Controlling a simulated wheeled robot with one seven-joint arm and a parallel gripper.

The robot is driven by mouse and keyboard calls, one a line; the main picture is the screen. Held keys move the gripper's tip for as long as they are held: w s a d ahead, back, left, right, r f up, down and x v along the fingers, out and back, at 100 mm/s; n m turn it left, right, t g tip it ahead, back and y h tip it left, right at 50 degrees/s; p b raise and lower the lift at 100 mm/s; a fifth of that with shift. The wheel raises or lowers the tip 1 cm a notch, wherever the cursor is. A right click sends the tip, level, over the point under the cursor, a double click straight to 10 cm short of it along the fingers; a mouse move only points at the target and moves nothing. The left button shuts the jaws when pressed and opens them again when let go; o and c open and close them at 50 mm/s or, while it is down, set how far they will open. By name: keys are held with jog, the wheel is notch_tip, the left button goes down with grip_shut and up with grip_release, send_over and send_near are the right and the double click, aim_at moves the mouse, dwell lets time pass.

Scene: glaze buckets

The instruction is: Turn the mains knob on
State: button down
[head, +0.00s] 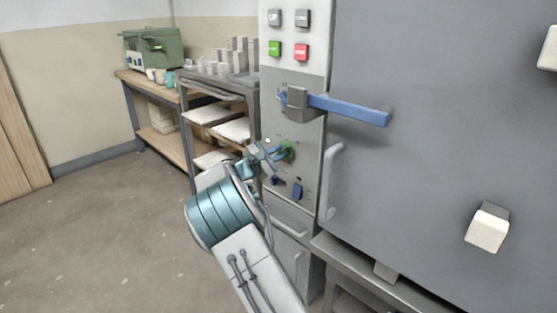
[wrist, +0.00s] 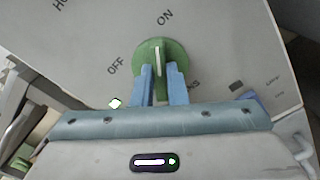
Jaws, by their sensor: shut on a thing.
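The green mains knob (head: 289,148) is on the narrow grey control panel (head: 312,150), left of the big grey door. In the wrist view the knob (wrist: 181,54) is round with a raised grip bar carrying a white line. The line points up the picture, roughly towards the printed ON and away from OFF at the left. My gripper (head: 273,152) reaches the knob from the left. In the wrist view my gripper's two blue fingers (wrist: 162,75) are shut on the knob's grip bar, one on each side. The fingers hide the knob's lower part.
Below the knob are small blue switches (head: 297,189). Above it is a blue lever handle (head: 350,108), with several coloured buttons (head: 274,48) higher up. A pale vertical handle (head: 331,182) is close at the right. A shelf rack (head: 222,90) stands left; the floor (head: 95,220) is clear.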

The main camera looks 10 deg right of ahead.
jog(key=shift+f+m+b, duration=0.1)
jog(key=shift+m+b, duration=0.35)
jog(key=shift+m, duration=0.15)
jog(key=c, duration=1.4)
grip_release()
jog(key=shift+c, duration=0.2)
jog(key=shift+a, duration=0.1)
jog(key=p+v, duration=0.2)
jog(key=v, duration=1.1)
jog(key=shift+s+a+p, duration=0.25)
jog(key=shift+p, duration=0.05)
